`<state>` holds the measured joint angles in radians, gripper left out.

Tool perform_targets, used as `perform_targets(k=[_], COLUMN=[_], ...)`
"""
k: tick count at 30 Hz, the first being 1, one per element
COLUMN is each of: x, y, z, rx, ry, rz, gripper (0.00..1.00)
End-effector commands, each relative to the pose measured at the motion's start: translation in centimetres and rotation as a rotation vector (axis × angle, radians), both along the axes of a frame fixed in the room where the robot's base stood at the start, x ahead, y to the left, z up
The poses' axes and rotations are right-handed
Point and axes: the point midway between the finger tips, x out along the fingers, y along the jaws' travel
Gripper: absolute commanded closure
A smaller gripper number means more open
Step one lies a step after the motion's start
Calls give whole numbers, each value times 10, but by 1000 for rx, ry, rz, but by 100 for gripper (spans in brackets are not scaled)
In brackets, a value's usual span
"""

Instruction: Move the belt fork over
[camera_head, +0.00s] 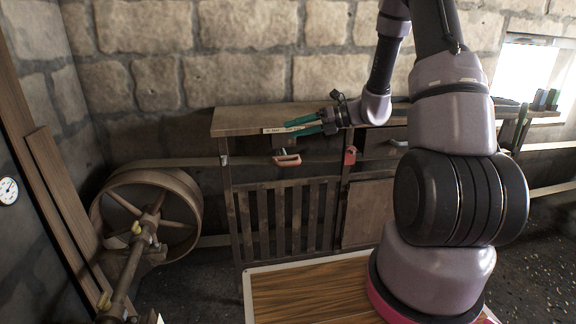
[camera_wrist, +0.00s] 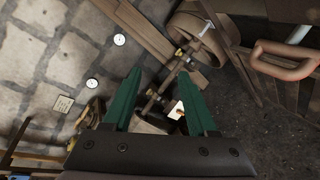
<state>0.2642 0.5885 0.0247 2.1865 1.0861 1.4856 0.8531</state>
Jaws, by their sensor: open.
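A reddish loop handle (camera_head: 287,160), which looks like the belt fork's handle, sits at the front of the wooden bench, below its top edge. It also shows in the wrist view (camera_wrist: 284,62) at the upper right. The part it joins is dark and hard to make out. My gripper (camera_head: 288,125) has green fingers and is open at the bench's front edge, a little above the handle. In the wrist view its fingers (camera_wrist: 160,76) are spread with nothing between them, and the handle lies off to their right, apart from them.
A large spoked pulley wheel (camera_head: 148,213) with a shaft (camera_head: 127,268) stands at the left, and a flat belt runs from it towards the bench. The wooden bench (camera_head: 240,118) has slatted doors. A smaller red part (camera_head: 350,155) is right of the handle. Planks lean at the left wall.

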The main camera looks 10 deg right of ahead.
Motion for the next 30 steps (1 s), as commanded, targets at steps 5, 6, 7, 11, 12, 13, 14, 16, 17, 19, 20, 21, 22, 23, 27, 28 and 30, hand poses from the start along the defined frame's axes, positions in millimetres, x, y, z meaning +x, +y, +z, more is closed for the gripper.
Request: perform_targets(k=[5, 6, 7, 11, 12, 13, 14, 16, 17, 19, 20, 21, 22, 23, 27, 28, 30], x=[43, 49, 53, 62, 64, 65, 66, 67, 69, 73, 75, 80, 83, 86, 106, 110, 118], y=[-33, -41, -46, -66, -70, -73, -75, -77, -76, -72, -70, -65, -61, -57, -37, -33, -24], z=[-82, -99, -110, -151, -159, -165, -169, -175, -177, -179, -179, -180, -180, -181, -185, -185, -187], rx=[268, 319, 355, 474, 501, 516, 528, 547, 551, 555, 554, 554, 553, 554, 553, 552, 551], ry=[321, 377, 415, 537, 561, 576, 586, 604, 608, 611, 610, 610, 609, 610, 609, 608, 607], rz=[-299, -357, -397, -531, -559, -577, -590, -610, -616, -618, -618, -616, -615, -615, -613, -614, -613], gripper=[42, 42, 42, 42, 42, 42, 42, 42, 42, 42, 42, 42, 42, 42, 42, 42, 42])
